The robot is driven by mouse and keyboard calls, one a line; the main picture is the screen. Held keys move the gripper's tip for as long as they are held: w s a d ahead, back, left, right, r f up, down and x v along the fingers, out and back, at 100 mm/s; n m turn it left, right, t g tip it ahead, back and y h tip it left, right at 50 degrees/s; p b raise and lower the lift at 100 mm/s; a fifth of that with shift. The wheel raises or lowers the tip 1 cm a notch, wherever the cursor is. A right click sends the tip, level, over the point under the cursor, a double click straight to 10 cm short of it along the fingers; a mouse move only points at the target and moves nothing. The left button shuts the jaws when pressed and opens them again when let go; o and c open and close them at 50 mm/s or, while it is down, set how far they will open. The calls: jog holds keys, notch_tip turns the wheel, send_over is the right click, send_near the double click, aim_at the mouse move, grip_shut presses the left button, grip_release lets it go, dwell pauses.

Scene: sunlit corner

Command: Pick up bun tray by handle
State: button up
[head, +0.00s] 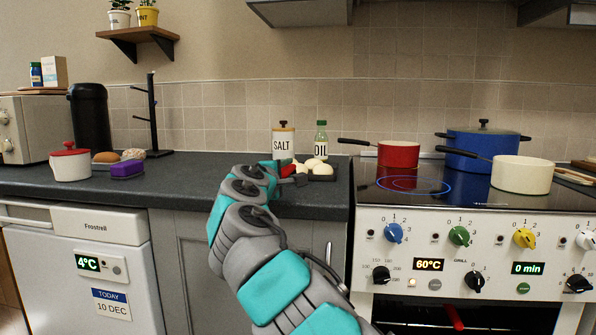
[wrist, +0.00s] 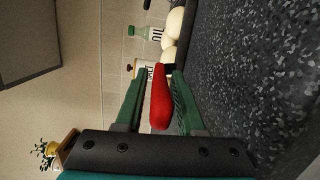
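The bun tray (head: 322,178) is dark and sits on the counter near its right end, with several pale buns (head: 314,165) on it. Its red handle (head: 287,170) points left, toward my gripper (head: 285,176). In the wrist view the red handle (wrist: 160,100) lies between the two green fingers of my gripper (wrist: 158,88). The fingers stand apart, with a gap on the handle's left side; the right finger is very close to it, and I cannot tell whether they touch. The buns (wrist: 173,25) show beyond the fingertips. My arm hides part of the counter front.
A salt jar (head: 283,143) and an oil bottle (head: 321,140) stand just behind the tray. The stove (head: 440,195) with a red pot (head: 398,155) is close on the right. A purple box (head: 127,169) and a white pot (head: 70,164) stand left. The counter between is clear.

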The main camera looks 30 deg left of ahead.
grip_shut()
dwell(1.1)
